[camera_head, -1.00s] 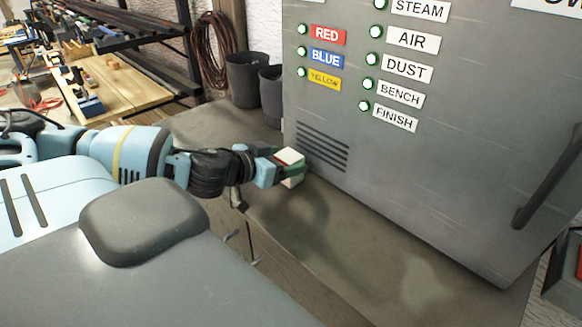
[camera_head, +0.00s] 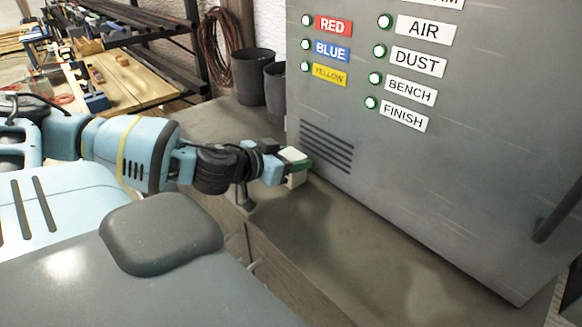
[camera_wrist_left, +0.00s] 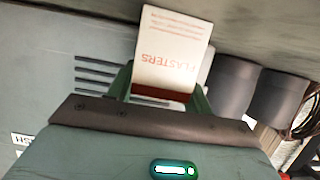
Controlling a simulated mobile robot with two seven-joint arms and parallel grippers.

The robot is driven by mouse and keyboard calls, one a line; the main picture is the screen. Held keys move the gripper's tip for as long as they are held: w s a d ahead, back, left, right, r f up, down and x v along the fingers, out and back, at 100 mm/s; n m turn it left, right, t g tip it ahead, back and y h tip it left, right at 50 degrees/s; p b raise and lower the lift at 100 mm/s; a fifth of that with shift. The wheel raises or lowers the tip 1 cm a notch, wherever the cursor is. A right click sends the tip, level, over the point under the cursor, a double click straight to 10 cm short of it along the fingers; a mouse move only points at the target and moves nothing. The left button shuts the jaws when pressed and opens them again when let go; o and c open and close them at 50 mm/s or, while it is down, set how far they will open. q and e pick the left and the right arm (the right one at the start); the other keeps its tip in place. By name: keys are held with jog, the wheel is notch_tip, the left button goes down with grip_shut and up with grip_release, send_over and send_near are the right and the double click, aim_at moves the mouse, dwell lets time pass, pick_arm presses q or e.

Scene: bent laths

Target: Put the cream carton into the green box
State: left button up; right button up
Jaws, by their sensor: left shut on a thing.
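A small cream carton (camera_head: 296,181) with red lettering is held at the end of my left arm, close to the grey cabinet's vented lower corner. My left gripper (camera_head: 297,164) is shut on it. In the left wrist view the carton (camera_wrist_left: 172,52) reads "PLASTERS" upside down and sticks out between the green fingers (camera_wrist_left: 163,92). In the head view the fingers partly cover the carton; I cannot tell whether it touches the surface below. I see no green box in either view. My right gripper is not in view.
The grey cabinet (camera_head: 420,190) with labelled lights stands right behind the carton. Dark bins (camera_head: 253,76) stand on the bench top (camera_head: 330,220) at the back. The bench top in front of the cabinet is bare. A wooden workbench (camera_head: 130,88) is at the far left.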

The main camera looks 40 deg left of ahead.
pick_arm(q)
jog(key=shift+r, duration=0.15)
jog(key=shift+c, duration=0.2)
notch_tip(320, 180, up, 8)
jog(key=shift+r+p, duration=0.15)
jog(key=shift+p, duration=0.85)
jog(key=shift+r, duration=0.7)
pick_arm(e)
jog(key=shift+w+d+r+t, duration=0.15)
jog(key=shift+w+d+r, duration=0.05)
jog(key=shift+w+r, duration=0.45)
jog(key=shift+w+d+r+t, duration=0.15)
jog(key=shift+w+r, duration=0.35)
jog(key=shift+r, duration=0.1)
pick_arm(q)
jog(key=shift+s+f, duration=0.1)
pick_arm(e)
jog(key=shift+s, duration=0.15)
